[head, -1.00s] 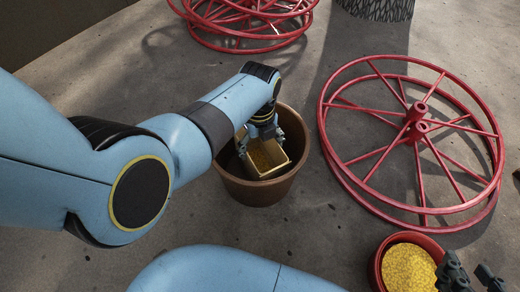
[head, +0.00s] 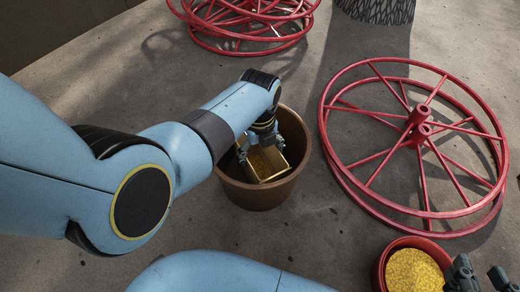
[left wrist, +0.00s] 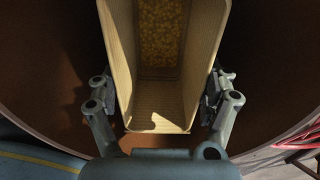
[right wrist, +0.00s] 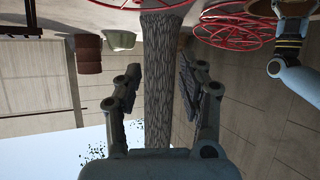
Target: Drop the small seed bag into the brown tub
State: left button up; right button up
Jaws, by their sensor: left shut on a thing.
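The small seed bag (head: 268,164) is a tan, open-topped box-like bag with yellow seeds inside. My left gripper (head: 262,140) is shut on it, with one finger on each side of it. The left wrist view shows the bag (left wrist: 160,122) between the fingers of the left gripper (left wrist: 160,105). The brown tub (head: 252,196) stands on the floor, and the bag is within its rim, slightly tilted. Whether the bag touches the tub's bottom is hidden. My right gripper (head: 478,277) is at the bottom right; the right wrist view shows it (right wrist: 160,85) open and empty.
A red pot (head: 380,268) filled with yellow grains stands at the bottom right, by my right gripper. A large red spoked wheel (head: 420,125) lies right of the tub. More red wheels (head: 240,30) lie at the back. A dark patterned column (head: 375,8) stands at the back.

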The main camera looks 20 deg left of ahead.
pick_arm(q)
jog(key=shift+w+f, duration=0.1)
pick_arm(e)
jog(key=shift+w+r, duration=0.25)
jog(key=shift+w, duration=0.05)
pick_arm(q)
jog(key=shift+f, duration=0.25)
pick_arm(e)
jog(key=shift+w+a+r+t, duration=0.1)
jog(key=shift+w+r+t, duration=0.3)
jog(key=shift+w+r, duration=0.2)
jog(key=shift+w+r, duration=0.1)
pick_arm(q)
jog(key=o, duration=1.6)
